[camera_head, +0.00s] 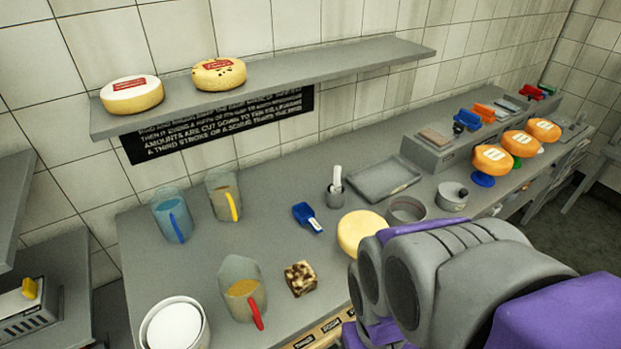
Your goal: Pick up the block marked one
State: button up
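No block with a readable "one" shows in the head view. A small brown and cream patterned block (300,279) sits on the grey counter (270,215), right of a jug with a red handle; I cannot make out a mark on it. Several orange wheels with white labels stand at the right, among them the nearest orange wheel (492,159); the label writing is too small to read. My grey and purple arm fills the lower right and hides part of the counter. My gripper's fingers are not in view.
Jugs with blue (172,215), yellow (224,196) and red (243,288) handles stand on the counter. A yellow wheel (361,232) lies beside my arm. A white pot (175,325) stands at front left. A wall shelf (330,68) with two cheese wheels overhangs the back.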

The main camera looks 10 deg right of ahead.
aim_at(301, 279)
jog(key=j+z, duration=0.15)
jog(key=z, duration=0.25)
jog(key=k+z, duration=0.15)
jog(key=z, duration=0.25)
jog(key=k+j+z, duration=0.1)
jog(key=z, duration=0.3)
jog(key=k+j+z, duration=0.1)
jog(key=z, duration=0.3)
jog(key=k+j, duration=0.1)
jog(key=k, duration=0.5)
